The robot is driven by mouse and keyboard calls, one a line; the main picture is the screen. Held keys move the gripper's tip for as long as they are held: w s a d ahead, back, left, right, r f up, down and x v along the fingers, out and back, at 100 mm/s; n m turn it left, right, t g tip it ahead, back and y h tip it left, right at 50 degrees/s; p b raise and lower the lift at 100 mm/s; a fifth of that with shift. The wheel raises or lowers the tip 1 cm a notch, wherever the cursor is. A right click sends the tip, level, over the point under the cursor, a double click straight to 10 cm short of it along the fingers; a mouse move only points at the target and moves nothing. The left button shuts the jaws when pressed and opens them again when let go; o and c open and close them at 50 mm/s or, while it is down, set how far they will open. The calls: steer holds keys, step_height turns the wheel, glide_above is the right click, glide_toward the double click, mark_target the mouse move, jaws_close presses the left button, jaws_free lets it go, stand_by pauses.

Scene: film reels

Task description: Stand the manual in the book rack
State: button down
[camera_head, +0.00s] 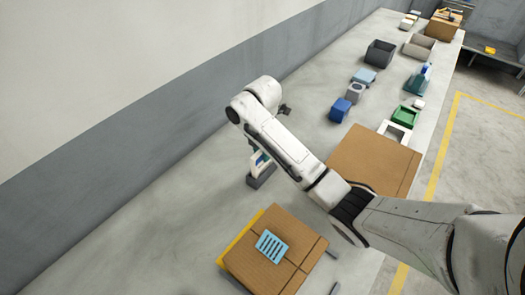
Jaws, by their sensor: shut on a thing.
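The book rack (262,180) is a small dark grey holder on the bench, left of the middle and partly behind my forearm. Slim white, blue and green items (257,162) stand upright in it, their tops close to my arm. I cannot tell whether the manual is one of them. My arm reaches over the bench and its wrist folds down behind the forearm. Only a dark part of my gripper (285,108) shows past the arm. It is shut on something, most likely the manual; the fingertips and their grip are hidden.
A cardboard box (290,270) with a light blue slotted piece (271,246) is in front. A brown board or box (375,160) lies right of my arm. Blue items, a green tray (404,116) and grey bins (380,53) stand farther back. The bench by the wall is clear.

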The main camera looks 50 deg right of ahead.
steer(key=shift+f, duration=0.1)
steer(key=c, duration=0.9)
jaws_free()
steer(key=r, duration=0.5)
steer(key=shift+w+d+r+p, duration=0.15)
steer(key=shift+w+r+p, duration=0.1)
steer(key=shift+p, duration=0.1)
steer(key=shift+s+r, duration=0.3)
steer(key=shift+r, duration=0.2)
step_height(320, 180, up, 2)
steer(key=shift+w+r, duration=0.1)
steer(key=shift+w, duration=0.05)
steer(key=shift+r, duration=1.8)
